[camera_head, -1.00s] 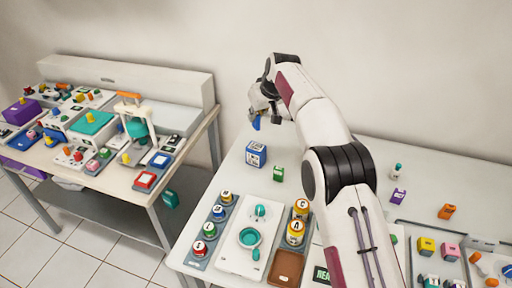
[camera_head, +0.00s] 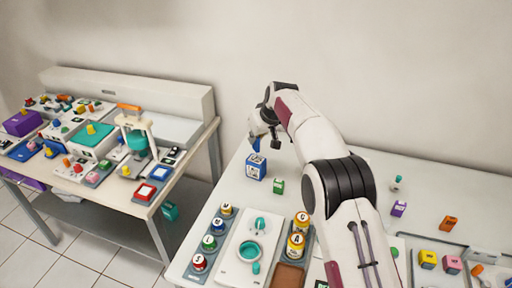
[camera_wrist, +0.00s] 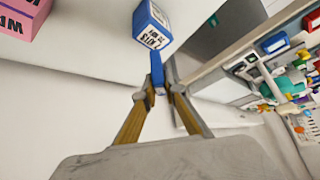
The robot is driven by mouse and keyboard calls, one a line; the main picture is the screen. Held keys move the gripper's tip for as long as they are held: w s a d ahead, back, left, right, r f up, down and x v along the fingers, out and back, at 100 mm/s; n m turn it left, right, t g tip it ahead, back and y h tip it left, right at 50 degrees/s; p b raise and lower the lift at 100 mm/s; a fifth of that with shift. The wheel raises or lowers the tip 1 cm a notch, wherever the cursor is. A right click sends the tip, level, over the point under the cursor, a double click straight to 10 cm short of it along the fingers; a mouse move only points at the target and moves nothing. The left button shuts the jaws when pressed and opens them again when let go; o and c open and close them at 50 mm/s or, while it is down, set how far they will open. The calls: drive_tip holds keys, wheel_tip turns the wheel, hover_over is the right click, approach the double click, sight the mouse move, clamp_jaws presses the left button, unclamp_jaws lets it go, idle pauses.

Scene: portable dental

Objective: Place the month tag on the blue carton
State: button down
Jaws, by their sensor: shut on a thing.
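The blue carton (camera_head: 256,172) stands upright on the right-hand table, with a white label with dark print on its front. It also shows at the top of the wrist view (camera_wrist: 152,28). My gripper (camera_head: 264,143) is just above the carton. It is shut on a small blue piece, which I take for the month tag (camera_head: 256,146). In the wrist view the blue tag (camera_wrist: 157,70) sticks out from between the two fingertips (camera_wrist: 161,86) towards the carton. It appears very close to the carton's edge; I cannot tell whether they touch. No print on the tag is legible.
A small green box (camera_head: 279,187) stands just right of the carton. In front are lettered jars (camera_head: 297,245) and a white board with a teal dish (camera_head: 250,251). A purple box (camera_head: 399,208) and an orange box (camera_head: 448,223) stand farther right. The table left of the carton is clear.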

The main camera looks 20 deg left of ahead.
sight(256, 146)
drive_tip(key=shift+f, duration=1.95)
drive_tip(key=shift+f, duration=0.1)
drive_tip(key=c, duration=2.1)
unclamp_jaws()
drive_tip(key=shift+r, duration=0.2)
drive_tip(key=shift+s+d+r, duration=0.3)
drive_tip(key=shift+r, duration=0.25)
drive_tip(key=v, duration=1)
drive_tip(key=shift+r, duration=0.2)
drive_tip(key=shift+s+d, duration=0.1)
drive_tip(key=shift+d, duration=0.05)
